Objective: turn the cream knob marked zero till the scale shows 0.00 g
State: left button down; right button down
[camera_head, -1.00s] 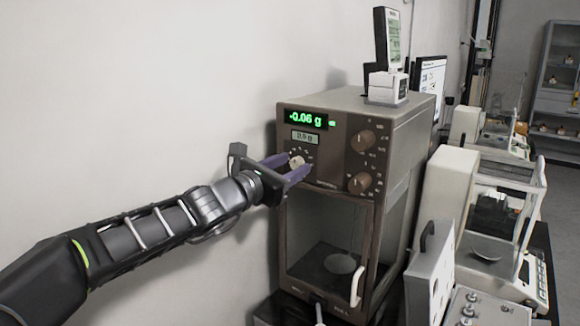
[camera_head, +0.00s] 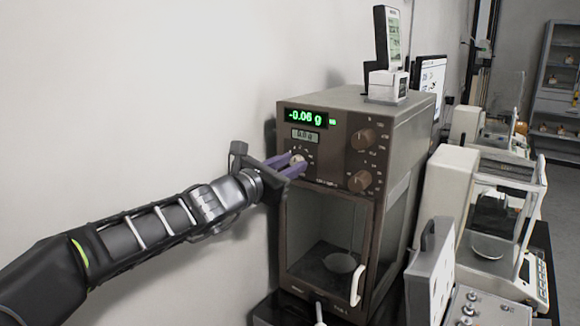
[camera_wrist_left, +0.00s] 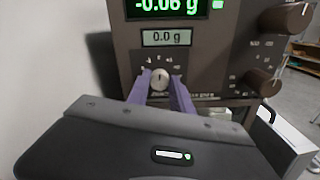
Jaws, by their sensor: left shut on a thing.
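The brown scale (camera_head: 400,125) stands against the wall. Its green display (camera_head: 306,117) reads -0.06 g, and it shows the same in the left wrist view (camera_wrist_left: 170,7). The small grey display (camera_wrist_left: 166,38) below it reads 0.0 g. The cream knob (camera_wrist_left: 160,79) sits under the displays on the scale's front; it also shows in the head view (camera_head: 297,158). My left gripper (camera_head: 292,165) has its purple fingers on either side of the knob and is shut on it. My right gripper is not in view.
Two brown knobs (camera_head: 361,160) sit right of the cream knob. Below is the glass weighing chamber (camera_head: 320,240) with a pale handle. A grey panel box (camera_head: 430,275) and another balance (camera_head: 485,215) stand to the right. The wall on the left is bare.

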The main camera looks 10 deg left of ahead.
pick_arm(q)
jog(key=shift+f+m+b, duration=0.1)
jog(key=shift+m+b, duration=1.95)
jog(key=shift+m, duration=0.75)
jog(key=c, duration=1.1)
grip_release()
jog(key=shift+c, duration=0.2)
jog(key=shift+s, duration=0.15)
jog(key=b+v, duration=0.1)
jog(key=v, duration=0.6)
jog(key=shift+s, duration=0.25)
